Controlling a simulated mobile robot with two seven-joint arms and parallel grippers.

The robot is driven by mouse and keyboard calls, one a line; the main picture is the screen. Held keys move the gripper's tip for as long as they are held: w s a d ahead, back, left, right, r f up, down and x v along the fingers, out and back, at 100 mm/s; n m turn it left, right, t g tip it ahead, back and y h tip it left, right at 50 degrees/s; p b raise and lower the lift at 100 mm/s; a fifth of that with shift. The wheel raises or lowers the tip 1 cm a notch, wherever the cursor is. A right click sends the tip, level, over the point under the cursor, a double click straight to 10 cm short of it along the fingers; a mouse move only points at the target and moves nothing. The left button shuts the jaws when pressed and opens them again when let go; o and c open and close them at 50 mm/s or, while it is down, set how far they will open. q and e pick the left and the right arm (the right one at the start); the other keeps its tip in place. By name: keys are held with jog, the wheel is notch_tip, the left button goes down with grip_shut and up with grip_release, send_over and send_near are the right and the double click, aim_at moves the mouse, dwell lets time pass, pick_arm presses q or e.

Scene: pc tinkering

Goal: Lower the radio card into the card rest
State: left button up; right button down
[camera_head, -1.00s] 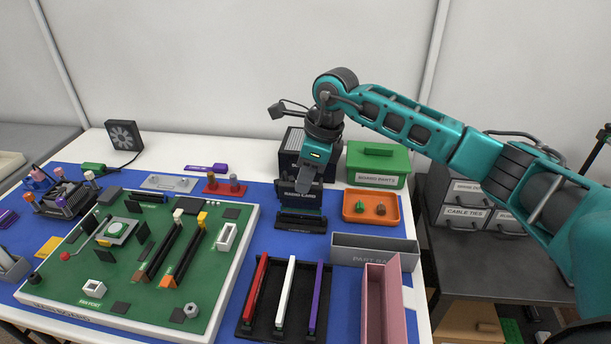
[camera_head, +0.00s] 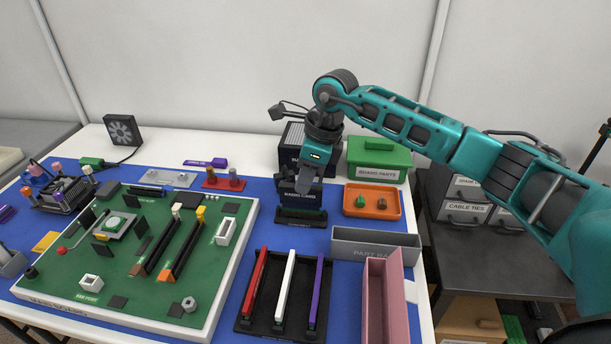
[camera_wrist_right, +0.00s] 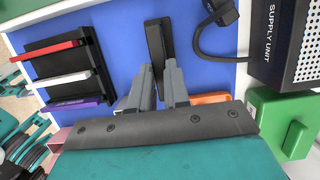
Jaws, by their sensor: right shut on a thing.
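My right gripper (camera_head: 305,184) is shut on the dark radio card (camera_head: 298,197), held upright with its labelled face toward the head camera. The card is directly above the dark card rest (camera_head: 301,217), its lower edge close to or at the rest's top. I cannot tell whether it has entered the slot. In the right wrist view the gripper's fingers (camera_wrist_right: 160,86) are close together, and the dark card (camera_wrist_right: 156,50) shows narrowly between them, overlapping the rest (camera_wrist_right: 168,30). My left gripper is not in view.
The black supply unit (camera_wrist_right: 288,45) stands behind the card rest, with a cable beside it. An orange tray (camera_head: 371,201) and green parts box (camera_head: 378,160) are to the right. The grey part bin (camera_head: 375,247) and a rack (camera_head: 285,325) are in front. The green board (camera_head: 125,285) is left.

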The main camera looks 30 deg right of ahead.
jog(key=shift+f, duration=0.35)
jog(key=c, duration=1)
grip_release()
jog(key=p+v, duration=0.3)
jog(key=v, duration=0.2)
jog(key=shift+r, duration=0.1)
